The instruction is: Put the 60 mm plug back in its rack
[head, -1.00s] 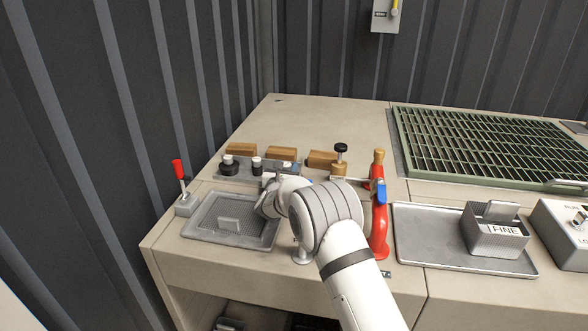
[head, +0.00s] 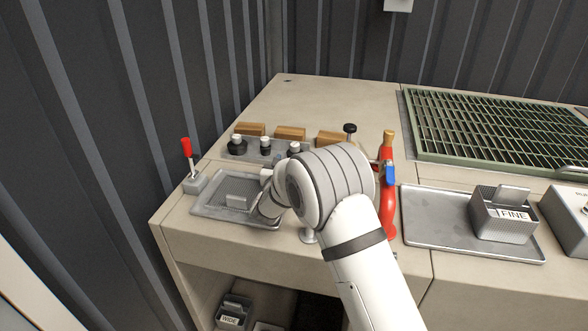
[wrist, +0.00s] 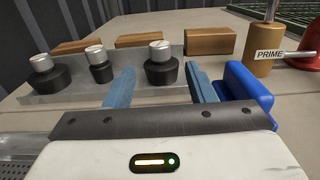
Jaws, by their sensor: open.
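Three dark plugs with silver knobs stand upright in a row on the grey rack (wrist: 110,88). They are a wide left plug (wrist: 45,72), a narrower middle plug (wrist: 98,66) and a wide right plug (wrist: 161,66). No size marks are readable, so I cannot tell which is the 60 mm one. In the head view the left plug (head: 237,146) and middle plug (head: 265,146) show clearly; the right plug (head: 293,149) is partly hidden by my arm. My gripper (wrist: 161,76) is open, its light blue fingers to either side of the right plug, with no visible contact.
Wooden blocks (head: 290,133) lie behind the rack. A blue part (wrist: 249,88) is close right of my fingers. The red pipe (head: 388,205) with its blue lever stands right. Left are a tray (head: 215,207) and red-handled lever (head: 187,150); right is a FINE box (head: 505,218).

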